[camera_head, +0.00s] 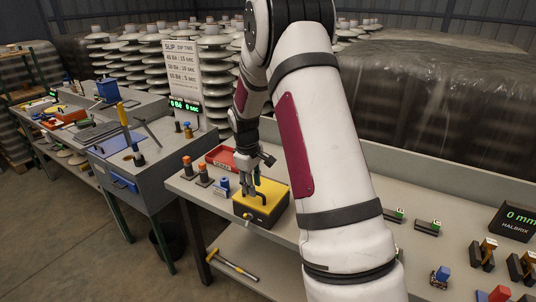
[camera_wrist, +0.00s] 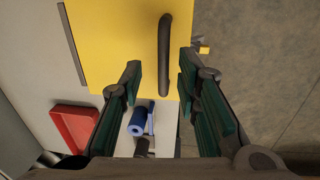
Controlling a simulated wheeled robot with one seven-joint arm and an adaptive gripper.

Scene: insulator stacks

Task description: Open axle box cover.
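The axle box (camera_head: 258,216) is a dark box on the workbench with a yellow cover (camera_head: 276,189) lying flat and shut on top. The cover fills the upper middle of the wrist view (camera_wrist: 115,50). A black bar handle (camera_wrist: 165,50) stands on the cover, near its right edge in the wrist view. My gripper (camera_head: 250,190) is over the cover, pointing down. In the wrist view its fingers (camera_wrist: 160,68) are open and apart, with the handle's lower part between them in the picture. I cannot tell whether the fingertips are at the handle's height. Nothing is held.
A red tray (camera_head: 220,158) and a blue roll-like part (camera_wrist: 139,120) are beside the box. Orange-topped parts (camera_head: 203,172) stand to its left. A yellow-handled tool (camera_head: 232,264) lies on the lower shelf. Small blocks (camera_head: 440,275) and a display (camera_head: 515,222) are at the right.

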